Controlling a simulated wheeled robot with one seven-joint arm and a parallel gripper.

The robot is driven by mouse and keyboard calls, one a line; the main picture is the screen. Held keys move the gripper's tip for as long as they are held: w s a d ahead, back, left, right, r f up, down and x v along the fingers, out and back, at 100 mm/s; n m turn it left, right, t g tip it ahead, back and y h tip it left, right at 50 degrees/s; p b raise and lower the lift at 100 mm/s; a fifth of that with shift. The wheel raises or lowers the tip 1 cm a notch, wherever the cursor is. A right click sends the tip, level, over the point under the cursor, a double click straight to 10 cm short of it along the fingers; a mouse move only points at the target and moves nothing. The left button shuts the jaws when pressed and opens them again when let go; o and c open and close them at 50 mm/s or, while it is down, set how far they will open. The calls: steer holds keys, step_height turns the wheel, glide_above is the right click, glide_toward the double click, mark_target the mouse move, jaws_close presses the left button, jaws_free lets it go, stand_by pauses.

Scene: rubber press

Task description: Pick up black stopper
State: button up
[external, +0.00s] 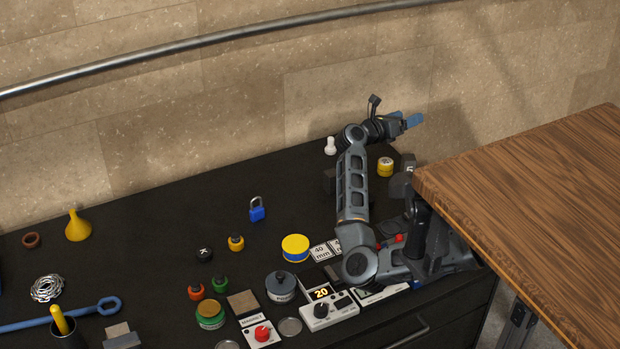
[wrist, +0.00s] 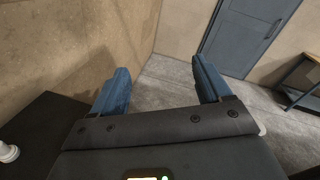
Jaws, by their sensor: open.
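A small round black piece with a white mark on top (external: 204,254) lies on the black bench top, left of the middle in the external view. It looks like the black stopper, but it is too small to be sure. My gripper (external: 413,119) is raised over the back right of the bench, far from that piece, with its blue fingers pointing right. In the wrist view my gripper (wrist: 160,78) is open, with nothing between the fingers. The black piece does not show in the wrist view.
Near the piece are an orange-yellow stopper-like item (external: 236,243), a blue padlock (external: 257,210) and a yellow-blue tin (external: 295,248). A white knobbed piece (external: 330,145) stands near my arm. A wooden table (external: 540,190) is at right. The bench's back middle is clear.

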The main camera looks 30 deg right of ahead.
steer(key=s+a+f+t+y, duration=0.1)
steer(key=a+f+y, duration=0.1)
steer(key=a+f, duration=0.3)
steer(key=s+a+f+t+y, duration=0.1)
steer(key=a+f, duration=0.4)
steer(key=f, duration=0.5)
steer(key=s+a+f+n+t+y+p, duration=0.1)
steer(key=s+a+f+t+y, duration=0.1)
steer(key=a+f, duration=0.3)
steer(key=shift+a+f+t+y, duration=0.15)
steer(key=shift+f+t+y, duration=0.15)
steer(key=shift+f, duration=0.3)
steer(key=shift+a+f+t+y, duration=0.2)
steer(key=shift+f+y, duration=0.1)
steer(key=shift+f, duration=0.3)
steer(key=shift+w+d+f, duration=0.1)
steer(key=shift+d+f, duration=0.05)
steer(key=shift+f, duration=0.1)
steer(key=x, duration=0.2)
steer(key=p+x, duration=0.1)
steer(key=x, duration=0.2)
steer(key=p+x, duration=0.1)
steer(key=x, duration=0.1)
steer(key=shift+w+f, duration=0.1)
steer(key=shift+f, duration=0.2)
steer(key=c, duration=1.1)
steer(key=shift+r, duration=0.15)
